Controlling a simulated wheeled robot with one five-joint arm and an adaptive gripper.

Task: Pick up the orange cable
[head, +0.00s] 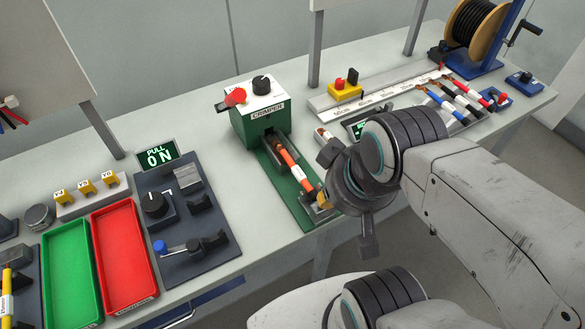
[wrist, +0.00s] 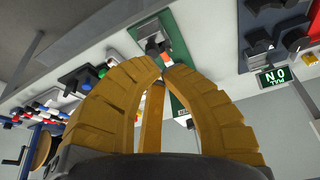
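The orange cable (head: 287,160) lies lengthwise on the green base of the crimper (head: 262,112), with a white label near its lower end. My gripper (head: 322,203) is at that lower end, its yellow fingertips showing just past my dark wrist. In the wrist view, the yellow fingers of my gripper (wrist: 168,68) come together at the tips around the cable's near end. A short orange and white stretch of the orange cable (wrist: 152,45) shows beyond them. The exact contact is partly hidden by the fingers.
A green tray (head: 72,275) and a red tray (head: 122,255) stand at the left, beside a dark pull tester (head: 185,225) with a display reading "PULL ON". Several other cables (head: 460,100) lie at the right, near a cable spool (head: 475,22). The bench's front edge is close to my gripper.

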